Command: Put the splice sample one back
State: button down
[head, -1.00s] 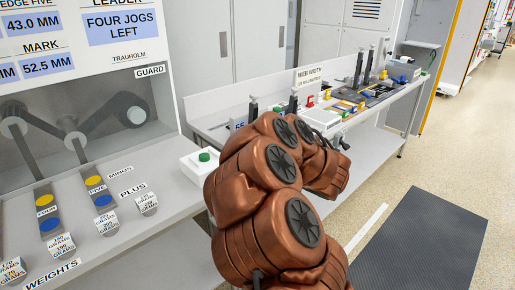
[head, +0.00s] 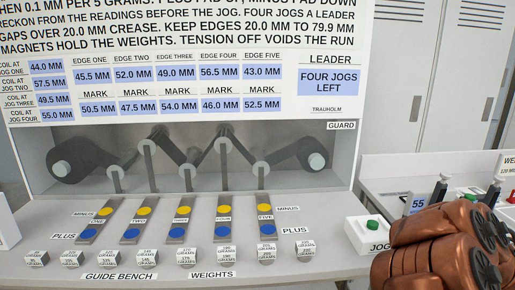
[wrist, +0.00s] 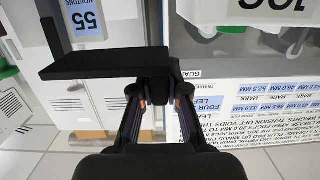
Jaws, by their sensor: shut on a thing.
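My gripper (wrist: 160,88) is in the wrist view, its two fingers shut on a flat black piece (wrist: 105,64). The piece sticks out to the left of the fingers. No label shows on it, so I cannot tell from its face whether it is splice sample one. In the head view my copper-coloured arm fills the lower right and the gripper is out of sight. The side bench (head: 395,183) shows only in part at the right edge, with a 55 readout (head: 418,204). That readout also shows upside down in the wrist view (wrist: 83,17).
The guide bench (head: 180,272) fills the head view, with rollers, several yellow-and-blue pads and a row of weights (head: 180,257). A jog box (head: 371,232) with a green button stands at its right end, close to my arm. Grey cabinets (head: 430,75) stand behind.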

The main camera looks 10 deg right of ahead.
jog(key=w+a+r, duration=0.1)
jog(key=w, duration=0.1)
jog(key=w+a+r+p, duration=0.1)
jog(key=w+a+r, duration=0.1)
jog(key=w, duration=0.1)
jog(key=w+a+r+p, duration=0.1)
jog(key=w+a, duration=0.1)
jog(key=w, duration=0.1)
jog(key=shift+w+a+r, duration=0.15)
jog(key=shift+w, duration=0.05)
jog(key=w+a+r+p, duration=0.2)
jog(key=w+a, duration=0.2)
jog(key=a, duration=0.4)
jog(key=w+a+r+p, duration=0.2)
jog(key=w+a, duration=0.3)
jog(key=a, duration=0.4)
jog(key=w+a+r+p, duration=0.2)
jog(key=w+a+r, duration=0.15)
jog(key=a, duration=0.45)
jog(key=s+f+m+h, duration=0.3)
jog(key=s+h, duration=0.1)
jog(key=s, duration=0.6)
jog(key=shift+a+f+g+h, duration=0.2)
jog(key=shift+g+h, duration=0.1)
jog(key=shift+g, duration=0.1)
jog(key=shift+d, duration=0.15)
